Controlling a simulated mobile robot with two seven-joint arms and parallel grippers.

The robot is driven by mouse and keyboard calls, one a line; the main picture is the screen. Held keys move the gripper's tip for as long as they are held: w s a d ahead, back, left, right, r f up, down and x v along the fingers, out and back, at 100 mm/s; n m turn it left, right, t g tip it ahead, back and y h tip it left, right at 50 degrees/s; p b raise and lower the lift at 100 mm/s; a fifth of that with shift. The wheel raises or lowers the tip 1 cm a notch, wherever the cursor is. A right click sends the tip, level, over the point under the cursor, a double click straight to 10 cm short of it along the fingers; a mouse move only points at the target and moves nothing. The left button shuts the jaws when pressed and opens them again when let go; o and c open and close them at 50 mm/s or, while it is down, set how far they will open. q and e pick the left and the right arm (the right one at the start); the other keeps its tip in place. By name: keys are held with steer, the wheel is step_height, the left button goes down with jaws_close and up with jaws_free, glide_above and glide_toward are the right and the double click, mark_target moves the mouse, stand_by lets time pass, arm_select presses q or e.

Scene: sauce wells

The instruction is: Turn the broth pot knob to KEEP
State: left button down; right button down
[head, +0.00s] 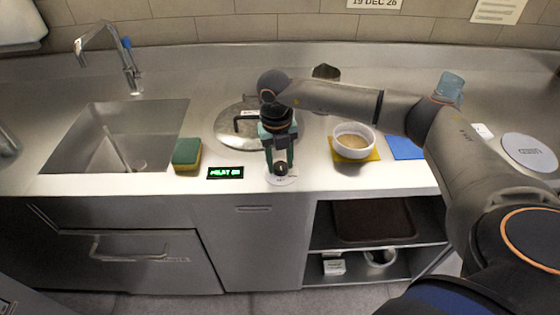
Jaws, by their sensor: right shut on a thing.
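My right gripper (281,166) points down at the counter's front edge and is shut on the black broth pot knob (281,170). The knob stands on a pale round dial plate (282,180); its lettering and pointer are too small to read. Left of it a small black display (226,172) shows green characters that I cannot read surely. The broth pot's lid (232,132) is a round metal one set in the counter behind, partly hidden by my right arm. My left gripper does not show.
A green and yellow sponge (187,153) lies left of the display, beside the sink (110,140). A white bowl (354,141) stands on a yellow mat (354,156) to the right, with a blue mat (405,147) beyond. An open shelf (375,250) is below.

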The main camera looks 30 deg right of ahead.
steer(key=n+b, duration=0.2)
steer(key=n, duration=0.4)
steer(key=n+b, duration=0.2)
steer(key=n, duration=0.4)
steer(key=shift+n+t+b, duration=0.3)
steer(key=shift+n, duration=0.1)
steer(key=n+b, duration=0.1)
steer(key=n, duration=0.3)
steer(key=shift+s, duration=0.1)
steer(key=n+b, duration=0.1)
steer(key=n, duration=0.2)
steer(key=shift+n+y, duration=0.3)
steer(key=shift+n, duration=0.7)
steer(key=shift+n+b, duration=0.35)
steer(key=shift+n, duration=0.25)
steer(key=c, duration=0.7)
jaws_free()
steer(key=shift+c, duration=0.2)
steer(key=o, duration=0.4)
steer(key=shift+c, duration=0.2)
